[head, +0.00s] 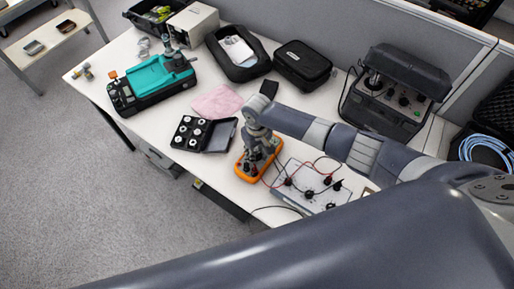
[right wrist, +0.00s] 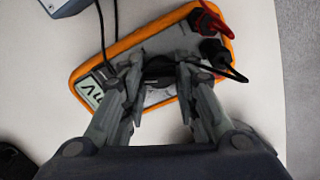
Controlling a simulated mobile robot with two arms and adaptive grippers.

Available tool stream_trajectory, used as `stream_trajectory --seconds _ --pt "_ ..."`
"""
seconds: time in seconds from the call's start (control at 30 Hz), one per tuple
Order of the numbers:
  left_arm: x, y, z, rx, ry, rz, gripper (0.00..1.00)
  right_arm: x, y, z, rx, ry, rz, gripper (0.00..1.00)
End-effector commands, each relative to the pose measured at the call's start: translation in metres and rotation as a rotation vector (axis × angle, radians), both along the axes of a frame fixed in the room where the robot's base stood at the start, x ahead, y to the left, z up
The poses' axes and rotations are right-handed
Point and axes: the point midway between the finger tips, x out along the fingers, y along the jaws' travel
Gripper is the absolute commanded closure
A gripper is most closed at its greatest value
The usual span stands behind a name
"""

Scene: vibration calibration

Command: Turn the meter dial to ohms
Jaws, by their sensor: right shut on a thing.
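The meter is an orange-rimmed multimeter (head: 240,172) lying on the white table in the head view. In the right wrist view the meter (right wrist: 221,58) lies at a slant, with its small display (right wrist: 89,92) at the left. A red and a black lead plug into its upper right end. My right gripper (right wrist: 158,72) is over the meter's face, shut on the black dial (right wrist: 159,69) between its fingertips. The dial's marking and most of the printed scale are hidden by the fingers. In the head view my right gripper (head: 257,145) points down onto the meter. My left gripper is out of frame.
A white panel (head: 305,185) with knobs and red and black leads lies right of the meter. An open black case (head: 218,137) with white discs and a pink cloth (head: 217,102) lie to the left. A black instrument (head: 390,95) stands at the back right.

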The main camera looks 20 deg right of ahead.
Motion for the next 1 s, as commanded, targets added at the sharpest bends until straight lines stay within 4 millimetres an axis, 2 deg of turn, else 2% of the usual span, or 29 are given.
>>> stream_trajectory --seconds 0.1,0.4,1.0 --pt "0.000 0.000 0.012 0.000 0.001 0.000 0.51 -0.001 0.001 0.003 0.000 0.003 -0.087 0.96" --pt "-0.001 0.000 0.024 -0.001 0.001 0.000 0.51 0.000 0.001 0.001 0.000 0.001 -0.238 0.96" --pt "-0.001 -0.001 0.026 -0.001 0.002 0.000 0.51 0.000 0.000 0.000 -0.001 -0.001 -0.288 0.96"
